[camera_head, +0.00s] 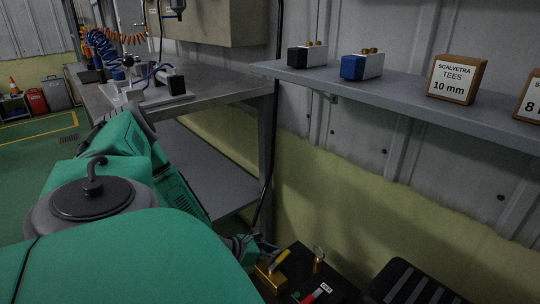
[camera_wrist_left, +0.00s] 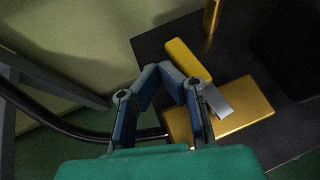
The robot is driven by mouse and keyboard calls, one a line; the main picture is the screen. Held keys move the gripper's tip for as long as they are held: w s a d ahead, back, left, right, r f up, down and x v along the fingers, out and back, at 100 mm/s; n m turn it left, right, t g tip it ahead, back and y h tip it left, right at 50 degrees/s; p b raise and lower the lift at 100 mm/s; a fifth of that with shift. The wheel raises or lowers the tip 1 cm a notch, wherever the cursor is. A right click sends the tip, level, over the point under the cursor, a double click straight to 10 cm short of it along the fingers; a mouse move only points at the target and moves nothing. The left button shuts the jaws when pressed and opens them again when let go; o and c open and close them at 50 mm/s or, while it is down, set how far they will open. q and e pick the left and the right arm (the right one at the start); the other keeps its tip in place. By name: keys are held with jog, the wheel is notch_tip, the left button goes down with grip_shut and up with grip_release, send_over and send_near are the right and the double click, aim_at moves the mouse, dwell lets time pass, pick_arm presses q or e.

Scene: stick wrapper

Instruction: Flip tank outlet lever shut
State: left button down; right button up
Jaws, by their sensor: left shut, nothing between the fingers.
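The outlet lever (camera_head: 280,259) is a yellow handle on a brass valve block (camera_head: 267,281), low at the bottom middle of the head view. In the left wrist view the yellow lever (camera_wrist_left: 188,60) slants from upper left down to a grey metal piece (camera_wrist_left: 217,101) over the brass block (camera_wrist_left: 250,103). My left gripper (camera_head: 258,243) is mostly hidden behind my green arm in the head view. In the left wrist view my left gripper (camera_wrist_left: 162,73) is shut and empty, its tips just left of the lever; I cannot tell whether they touch. My right gripper is not in view.
The valve sits on a dark surface (camera_wrist_left: 160,47). A brass post (camera_wrist_left: 212,17) stands behind it. A small white label (camera_head: 326,287) and a black ribbed object (camera_head: 415,284) lie to the right. A grey shelf (camera_head: 410,93) and a workbench (camera_head: 225,84) stand above and left.

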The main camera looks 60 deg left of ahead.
pick_arm(q)
jog(key=shift+s+d, duration=0.2)
jog(key=shift+d+r, duration=0.2)
jog(key=shift+d, duration=0.05)
jog(key=shift+s, duration=0.1)
jog(key=shift+s+a+r, duration=0.1)
jog(key=shift+s+a, duration=0.05)
jog(key=shift+s, duration=0.1)
jog(key=v, duration=1.1)
jog(key=shift+s, duration=0.1)
